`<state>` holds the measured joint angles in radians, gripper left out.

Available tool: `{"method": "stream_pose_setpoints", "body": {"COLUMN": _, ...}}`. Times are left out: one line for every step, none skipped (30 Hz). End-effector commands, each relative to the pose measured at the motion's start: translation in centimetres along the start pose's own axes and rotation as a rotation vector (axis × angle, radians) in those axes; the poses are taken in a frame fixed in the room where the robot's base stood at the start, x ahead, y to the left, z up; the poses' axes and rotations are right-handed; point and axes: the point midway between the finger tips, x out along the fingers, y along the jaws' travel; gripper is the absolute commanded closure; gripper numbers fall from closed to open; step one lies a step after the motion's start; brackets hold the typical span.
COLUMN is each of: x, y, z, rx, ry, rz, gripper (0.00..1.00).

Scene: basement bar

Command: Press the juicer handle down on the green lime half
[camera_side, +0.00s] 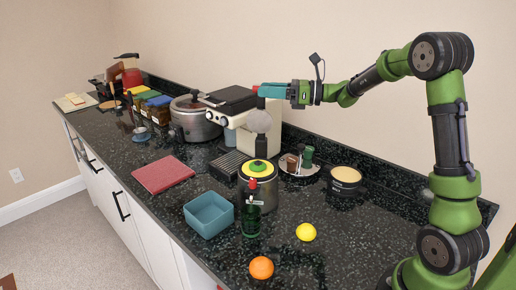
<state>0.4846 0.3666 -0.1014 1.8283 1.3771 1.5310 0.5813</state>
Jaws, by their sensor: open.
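My gripper (262,90), with teal fingers, points left in front of the white and black machine, high above the counter. It is seen nearly side-on; it is open and I see nothing held. Below it a silver cylinder (262,196) stands on the counter, topped by a green and yellow round piece (259,166). A black upright part (261,149) and a grey rounded piece (259,121) show above that. This looks like the juicer, but I cannot tell its handle clearly. Whether the green top is the lime half is too small to tell.
A green bottle (251,221) and blue square bowl (209,214) stand before the cylinder. A red board (162,174), pot (194,122) and espresso machine (226,113) are further left.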

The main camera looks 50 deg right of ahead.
Motion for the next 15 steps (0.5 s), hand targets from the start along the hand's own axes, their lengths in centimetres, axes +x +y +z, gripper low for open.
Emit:
{"method": "stream_pose_setpoints", "body": {"x": -1.1, "y": -0.1, "z": 0.1, "rx": 0.000, "ry": -0.001, "rz": -0.005, "gripper": 0.54}}
{"method": "stream_pose_setpoints", "body": {"x": -1.8, "y": -0.1, "z": 0.0, "rx": 0.000, "ry": 0.000, "rz": -0.005, "gripper": 0.54}}
{"method": "stream_pose_setpoints", "body": {"x": -2.6, "y": -0.1, "z": 0.1, "rx": 0.000, "ry": -0.001, "rz": -0.005, "gripper": 0.54}}
{"method": "stream_pose_setpoints", "body": {"x": -3.2, "y": -0.1, "z": 0.0, "rx": -0.001, "ry": 0.000, "rz": -0.005, "gripper": 0.54}}
{"method": "stream_pose_setpoints", "body": {"x": -3.8, "y": -0.1, "z": 0.1, "rx": 0.001, "ry": -0.001, "rz": -0.006, "gripper": 0.54}}
{"method": "stream_pose_setpoints", "body": {"x": -4.6, "y": 0.0, "z": 0.1, "rx": 0.000, "ry": -0.001, "rz": -0.005, "gripper": 0.54}}
{"method": "stream_pose_setpoints", "body": {"x": -5.2, "y": -0.1, "z": 0.1, "rx": -0.001, "ry": -0.001, "rz": -0.005, "gripper": 0.54}}
{"method": "stream_pose_setpoints", "body": {"x": -5.8, "y": -0.1, "z": 0.0, "rx": -0.001, "ry": -0.001, "rz": -0.005, "gripper": 0.54}}
{"method": "stream_pose_setpoints", "body": {"x": -6.6, "y": -0.1, "z": 0.0, "rx": 0.000, "ry": 0.000, "rz": -0.005, "gripper": 0.54}}
{"method": "stream_pose_setpoints", "body": {"x": -7.2, "y": -0.1, "z": 0.0, "rx": 0.000, "ry": -0.001, "rz": -0.006, "gripper": 0.54}}
{"method": "stream_pose_setpoints", "body": {"x": -7.7, "y": -0.1, "z": 0.0, "rx": -0.002, "ry": -0.001, "rz": -0.005, "gripper": 0.54}}
{"method": "stream_pose_setpoints", "body": {"x": -8.5, "y": -0.1, "z": 0.0, "rx": -0.001, "ry": -0.001, "rz": -0.005, "gripper": 0.54}}
{"method": "stream_pose_setpoints", "body": {"x": -9.0, "y": 0.0, "z": 0.0, "rx": -0.001, "ry": -0.001, "rz": -0.004, "gripper": 0.54}}
{"method": "stream_pose_setpoints", "body": {"x": -9.4, "y": 0.0, "z": 0.0, "rx": -0.002, "ry": -0.001, "rz": -0.004, "gripper": 0.54}}
{"method": "stream_pose_setpoints", "body": {"x": -10.1, "y": 0.0, "z": 0.0, "rx": -0.001, "ry": -0.001, "rz": -0.004, "gripper": 0.54}}
